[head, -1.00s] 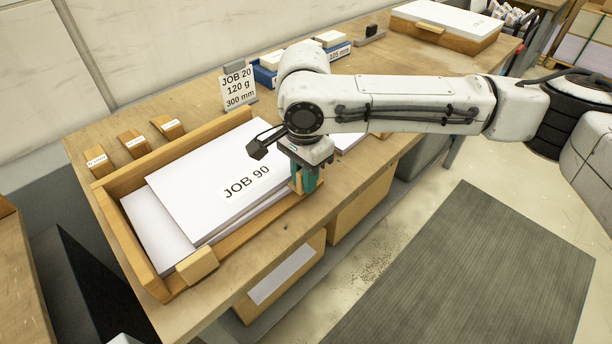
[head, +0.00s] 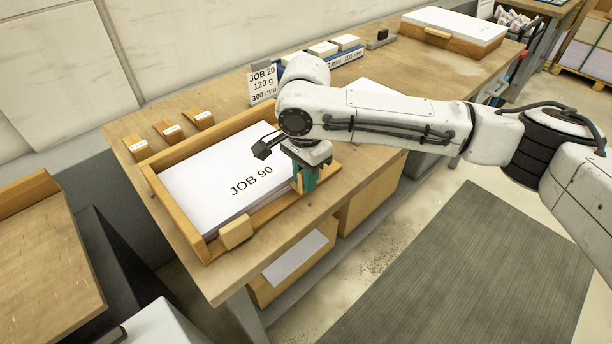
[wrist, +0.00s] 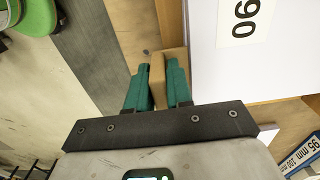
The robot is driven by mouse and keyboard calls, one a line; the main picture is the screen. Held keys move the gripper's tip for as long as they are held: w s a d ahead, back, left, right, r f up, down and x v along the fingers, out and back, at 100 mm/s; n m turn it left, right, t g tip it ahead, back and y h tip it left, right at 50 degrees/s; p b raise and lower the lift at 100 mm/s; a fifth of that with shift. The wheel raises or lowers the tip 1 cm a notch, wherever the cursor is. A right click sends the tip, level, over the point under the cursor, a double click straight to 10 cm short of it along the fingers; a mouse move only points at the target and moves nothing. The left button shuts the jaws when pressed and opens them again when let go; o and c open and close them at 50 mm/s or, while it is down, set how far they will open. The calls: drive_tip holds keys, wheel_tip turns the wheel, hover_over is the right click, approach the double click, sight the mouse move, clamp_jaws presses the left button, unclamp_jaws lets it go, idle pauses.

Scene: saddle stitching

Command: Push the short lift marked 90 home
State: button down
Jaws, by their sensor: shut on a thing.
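The short lift marked JOB 90 (head: 222,170) is a thick white paper stack lying flat in a shallow wooden tray (head: 178,218). Its left edge is close against the tray's left wall; I cannot tell if they touch. My gripper (head: 304,186) points down at the tray's front right, beside the lift. In the wrist view, my gripper's teal fingers (wrist: 158,66) are shut on a small wooden block (wrist: 168,55) beside the lift (wrist: 268,50), whose 90 label shows. The lift's far right end is partly hidden behind my arm.
A wooden block (head: 236,232) sits at the tray's front left corner. Several small labelled wooden blocks (head: 169,130) line the back left. A JOB 20 card (head: 263,84) stands behind the tray. Blue-labelled boxes (head: 345,58) are further right. The bench front edge is close.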

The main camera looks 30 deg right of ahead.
drive_tip(key=shift+a, duration=0.15)
drive_tip(key=c, duration=0.9)
unclamp_jaws()
drive_tip(key=shift+c, duration=0.2)
wheel_tip(320, 180, up, 11)
drive_tip(key=shift+f, duration=0.15)
